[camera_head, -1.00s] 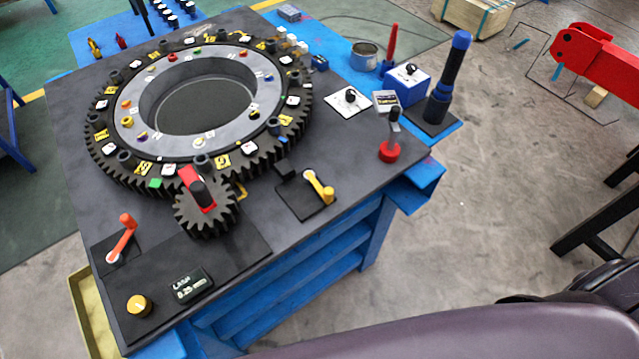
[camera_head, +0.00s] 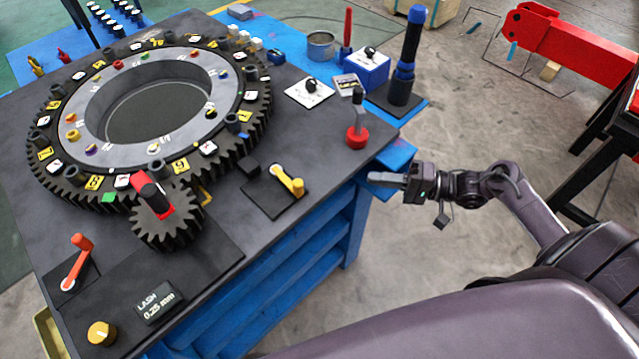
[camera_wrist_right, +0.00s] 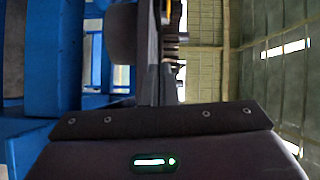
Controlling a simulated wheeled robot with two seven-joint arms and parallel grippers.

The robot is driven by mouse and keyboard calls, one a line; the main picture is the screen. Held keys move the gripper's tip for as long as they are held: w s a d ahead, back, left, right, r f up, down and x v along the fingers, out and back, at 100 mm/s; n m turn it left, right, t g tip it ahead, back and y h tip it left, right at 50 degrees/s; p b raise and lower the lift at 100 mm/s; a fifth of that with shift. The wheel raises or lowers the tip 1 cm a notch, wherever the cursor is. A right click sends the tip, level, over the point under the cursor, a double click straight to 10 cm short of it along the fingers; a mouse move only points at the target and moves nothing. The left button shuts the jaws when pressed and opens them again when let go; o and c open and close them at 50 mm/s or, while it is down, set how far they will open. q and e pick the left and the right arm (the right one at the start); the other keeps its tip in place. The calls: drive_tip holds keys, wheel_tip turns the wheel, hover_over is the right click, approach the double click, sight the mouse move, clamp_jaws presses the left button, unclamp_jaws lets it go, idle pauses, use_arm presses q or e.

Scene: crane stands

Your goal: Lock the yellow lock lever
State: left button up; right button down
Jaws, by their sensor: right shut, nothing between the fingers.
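The yellow lock lever (camera_head: 288,181) is on a dark square plate near the right front edge of the bench top, to the right of the small gear. Its arm points away from its pivot, toward the lower right. My right gripper (camera_head: 372,178) is shut and empty, off the bench's right side, to the right of the lever and apart from it. The right wrist view shows the dark gripper (camera_wrist_right: 158,60) in front of blue bench parts, and the lever cannot be made out there. My left gripper is not in view.
A large ring gear (camera_head: 65,180) meshes with a small gear (camera_head: 165,225) left of the lever. A red-based toggle (camera_head: 357,136) stands near the right edge. An orange lever (camera_head: 76,262) and yellow knob (camera_head: 101,333) are at front left. Blue shelf parts (camera_head: 390,165) jut out beside my gripper.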

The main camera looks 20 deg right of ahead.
drive_tip(key=r, duration=0.2)
drive_tip(key=s+r+g+y, duration=0.1)
drive_tip(key=shift+a+r, duration=0.2)
drive_tip(key=shift+a, duration=0.15)
drive_tip(key=p, duration=0.2)
approach(286, 177)
drive_tip(key=r, duration=0.1)
drive_tip(key=d+r, duration=0.1)
drive_tip(key=shift+w+r, duration=0.2)
drive_tip(key=shift+r, duration=0.1)
drive_tip(key=a, duration=0.1)
drive_tip(key=a+p, duration=0.1)
drive_tip(key=a, duration=0.1)
drive_tip(key=shift+s+a+f, duration=0.1)
drive_tip(key=shift+s+a, duration=0.15)
drive_tip(key=shift+s, duration=0.1)
drive_tip(key=shift+s+a+p, duration=0.2)
drive_tip(key=shift+a+p, duration=0.15)
drive_tip(key=shift+a, duration=0.05)
drive_tip(key=shift+f, duration=0.15)
drive_tip(key=shift+w, duration=0.1)
